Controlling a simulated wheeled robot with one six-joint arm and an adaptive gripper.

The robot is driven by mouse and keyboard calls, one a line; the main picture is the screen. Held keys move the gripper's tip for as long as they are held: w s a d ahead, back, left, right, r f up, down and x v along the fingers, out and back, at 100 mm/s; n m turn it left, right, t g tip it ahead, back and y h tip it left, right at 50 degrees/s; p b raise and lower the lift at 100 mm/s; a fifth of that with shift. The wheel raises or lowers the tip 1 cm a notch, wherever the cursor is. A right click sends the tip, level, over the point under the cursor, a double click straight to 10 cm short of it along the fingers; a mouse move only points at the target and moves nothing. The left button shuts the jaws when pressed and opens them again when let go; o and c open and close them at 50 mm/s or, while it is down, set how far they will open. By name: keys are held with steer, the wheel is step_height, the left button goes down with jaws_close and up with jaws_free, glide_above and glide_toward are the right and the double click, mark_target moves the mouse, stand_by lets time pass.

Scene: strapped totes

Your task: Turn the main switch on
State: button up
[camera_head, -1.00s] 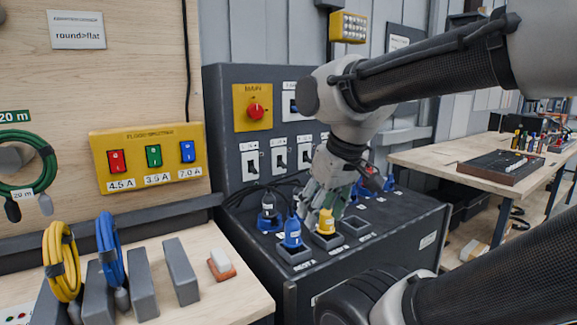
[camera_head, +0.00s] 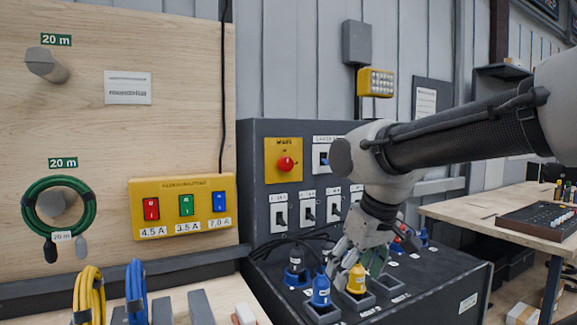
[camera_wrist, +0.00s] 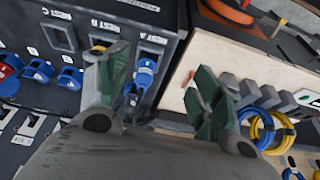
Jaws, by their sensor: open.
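The main switch is a red knob (camera_head: 286,163) on a yellow plate, high on the upright face of the dark panel (camera_head: 245,190). It is visible in the head view and I cannot make out its pointer. My gripper (camera_head: 362,262) hangs below and right of the knob, apart from it, over the sloped socket deck close to the yellow plug (camera_head: 356,278). In the wrist view my gripper (camera_wrist: 163,78) has its green-padded fingers spread wide, with nothing held between them. A blue plug (camera_wrist: 145,73) shows beyond the gap. The knob is not identifiable in the wrist view.
Several small switches (camera_head: 308,208) sit below the knob. Blue plugs (camera_head: 320,290) and black cables crowd the deck's left part. A yellow box with coloured rocker switches (camera_head: 181,206) is on the wooden wall at left. A workbench (camera_head: 470,215) stands at right.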

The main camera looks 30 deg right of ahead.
steer(key=w+d+f+m+t+h, duration=0.1)
steer(key=w+d+t+h, duration=0.1)
steer(key=w+d, duration=0.65)
steer(key=w+d+f+m+t+h, duration=0.15)
steer(key=w+d, duration=0.35)
steer(key=w, duration=0.6)
steer(key=n+t+y, duration=0.2)
steer(key=t+y, duration=0.3)
steer(key=t, duration=0.5)
glide_toward(288, 163)
steer(key=w, duration=0.2)
steer(key=shift+m, duration=0.35)
steer(key=w, duration=0.7)
steer(key=shift+w+a+f, duration=0.1)
steer(key=shift+a, duration=0.25)
steer(key=c, duration=1)
